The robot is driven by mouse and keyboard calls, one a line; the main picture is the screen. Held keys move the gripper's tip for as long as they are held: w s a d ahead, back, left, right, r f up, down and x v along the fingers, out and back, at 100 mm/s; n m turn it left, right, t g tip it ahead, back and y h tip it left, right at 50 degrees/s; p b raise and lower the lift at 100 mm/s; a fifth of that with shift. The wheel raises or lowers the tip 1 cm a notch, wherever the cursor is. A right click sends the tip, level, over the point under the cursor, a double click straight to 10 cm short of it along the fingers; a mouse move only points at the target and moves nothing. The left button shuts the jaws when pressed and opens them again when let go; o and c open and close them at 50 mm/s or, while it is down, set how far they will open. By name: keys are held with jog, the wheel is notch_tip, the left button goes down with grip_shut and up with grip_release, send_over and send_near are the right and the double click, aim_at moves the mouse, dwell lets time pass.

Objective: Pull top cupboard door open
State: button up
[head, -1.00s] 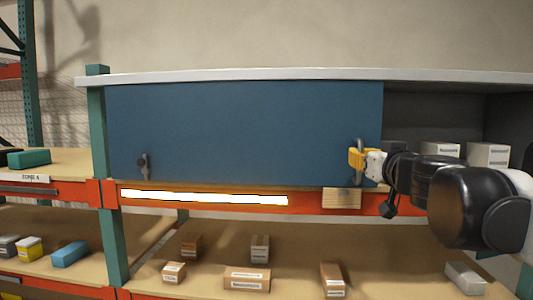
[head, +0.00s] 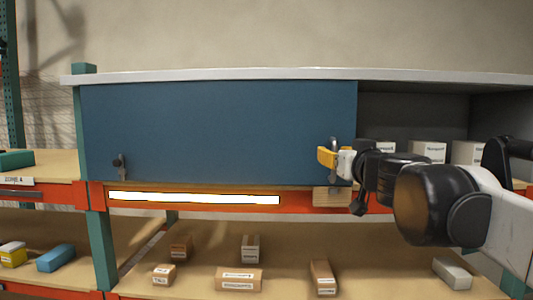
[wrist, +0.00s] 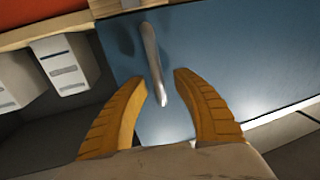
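The top cupboard's door (head: 230,130) is a flat blue panel covering the left and middle of the cupboard. The opening at its right shows a grey interior. A grey upright handle (head: 333,150) sits near the door's right edge. My gripper (head: 324,157), with yellow fingers, is at this handle. In the wrist view my gripper (wrist: 163,84) has its fingers apart, and the handle (wrist: 152,60) runs between the fingertips. A gap shows on both sides of the handle near the tips. A second handle (head: 119,165) is at the door's lower left.
White boxes (head: 428,150) stand inside the open right part, close to my arm. An orange beam (head: 300,202) with a bright light strip (head: 195,198) runs below the door. Several small boxes lie on the lower shelf (head: 200,250). The wall above is bare.

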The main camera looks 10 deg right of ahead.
jog(key=shift+s, duration=0.15)
jog(key=s, duration=1.1)
jog(key=shift+s+a, duration=0.25)
jog(key=shift+s, duration=0.15)
jog(key=s+a+f+n+g+y+b, duration=0.15)
jog(key=a+f+b, duration=0.4)
jog(key=f, duration=0.75)
jog(key=s+a+f+g+y+b, duration=0.1)
jog(key=a+f+g+y+b, duration=0.1)
jog(key=f+b, duration=0.8)
jog(key=s+a+f+n+g+y+b, duration=0.15)
jog(key=a+f+b, duration=0.3)
jog(key=f, duration=1.05)
jog(key=s+d+f+m+g+h+b, duration=0.1)
jog(key=f+b, duration=0.5)
jog(key=f, duration=0.7)
jog(key=s+d+f+g+h+b, duration=0.1)
jog(key=s+f+b, duration=0.4)
jog(key=f, duration=0.8)
jog(key=s+d+f+m+g+h+b, duration=0.1)
jog(key=s+f+g+b, duration=0.3)
jog(key=f+b, duration=0.4)
notch_tip(320, 180, down, 6)
jog(key=shift+d+r+m+h, duration=0.2)
jog(key=shift+r+m+h, duration=0.1)
jog(key=shift+h, duration=0.4)
